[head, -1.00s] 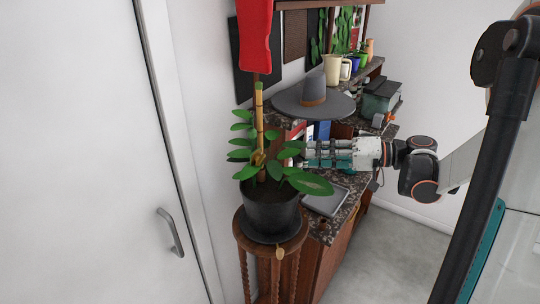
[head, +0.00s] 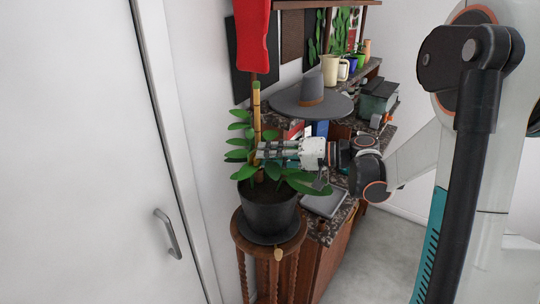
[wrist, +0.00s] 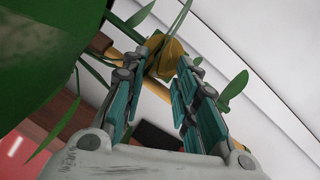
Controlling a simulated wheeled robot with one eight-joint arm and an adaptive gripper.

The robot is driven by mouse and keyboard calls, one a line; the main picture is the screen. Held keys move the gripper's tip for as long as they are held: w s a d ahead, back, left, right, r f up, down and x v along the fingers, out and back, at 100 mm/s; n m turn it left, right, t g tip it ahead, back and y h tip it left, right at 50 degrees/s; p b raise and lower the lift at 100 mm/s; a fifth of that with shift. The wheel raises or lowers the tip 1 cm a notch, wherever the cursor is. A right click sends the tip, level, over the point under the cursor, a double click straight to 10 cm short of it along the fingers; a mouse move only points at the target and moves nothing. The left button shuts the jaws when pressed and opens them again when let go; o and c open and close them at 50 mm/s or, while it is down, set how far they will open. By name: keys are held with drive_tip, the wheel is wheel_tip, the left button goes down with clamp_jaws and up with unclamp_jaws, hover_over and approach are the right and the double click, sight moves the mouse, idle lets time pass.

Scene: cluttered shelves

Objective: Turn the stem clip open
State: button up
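The potted plant stands in a dark pot (head: 268,212) on a wooden stand. A tan stake (head: 257,112) rises from the pot, and it runs diagonally in the wrist view (wrist: 156,90). The yellow-brown stem clip (wrist: 170,60) is at the stake in the wrist view; in the head view my fingers and the leaves hide it. My gripper (head: 261,150) reaches into the plant from the right at the stake. In the wrist view my gripper (wrist: 166,68) is open, with its teal fingers apart and the clip at and just beyond their tips. Contact cannot be told.
Green leaves (head: 240,142) surround the stake, and one large leaf (wrist: 60,50) fills the wrist view's upper left. A red cloth (head: 252,35) hangs above. A white door (head: 75,150) is at left.

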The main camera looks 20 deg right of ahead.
clamp_jaws()
drive_tip(key=shift+r, duration=0.1)
drive_tip(key=n+h, duration=0.1)
drive_tip(key=n, duration=0.2)
drive_tip(key=s+a+r+n+t+h+p, duration=0.1)
drive_tip(key=n+h, duration=0.1)
drive_tip(key=n+h+p, duration=0.1)
drive_tip(key=n, duration=0.2)
drive_tip(key=shift+s+a+r+n+t+h, duration=0.2)
drive_tip(key=shift+a+n+t+h, duration=0.1)
drive_tip(key=shift+a+t+h, duration=0.1)
idle(0.5)
idle(0.5)
